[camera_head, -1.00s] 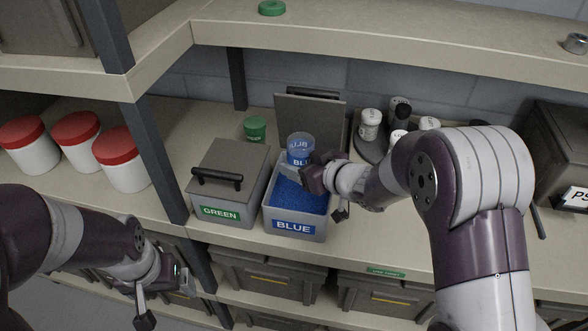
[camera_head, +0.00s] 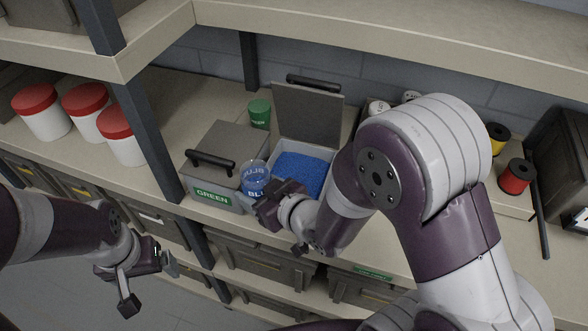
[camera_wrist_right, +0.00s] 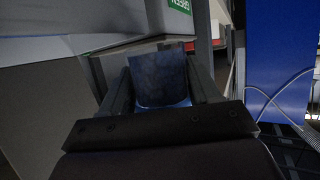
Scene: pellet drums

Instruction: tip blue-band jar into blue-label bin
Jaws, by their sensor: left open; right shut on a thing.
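The blue-band jar (camera_head: 255,172), clear with a blue band, is in my right gripper (camera_head: 260,197), in front of the bins near the GREEN-labelled bin's right side. It looks roughly upright; whether anything is inside is unclear. In the right wrist view the jar (camera_wrist_right: 160,78) sits between the two fingers. The blue-label bin (camera_head: 322,150) stands behind my right arm with its lid up and blue pellets (camera_head: 300,173) inside; its label is hidden by my arm. My left gripper (camera_head: 150,283) is open and empty at lower left, in front of the shelf.
The lidded GREEN bin (camera_head: 226,152) stands left of the blue-label bin, with a green jar (camera_head: 259,113) behind. Red-lidded tubs (camera_head: 42,112) stand beyond a dark post (camera_head: 150,148). Red (camera_head: 515,176) and yellow spools are at right. A shelf (camera_head: 400,40) hangs above.

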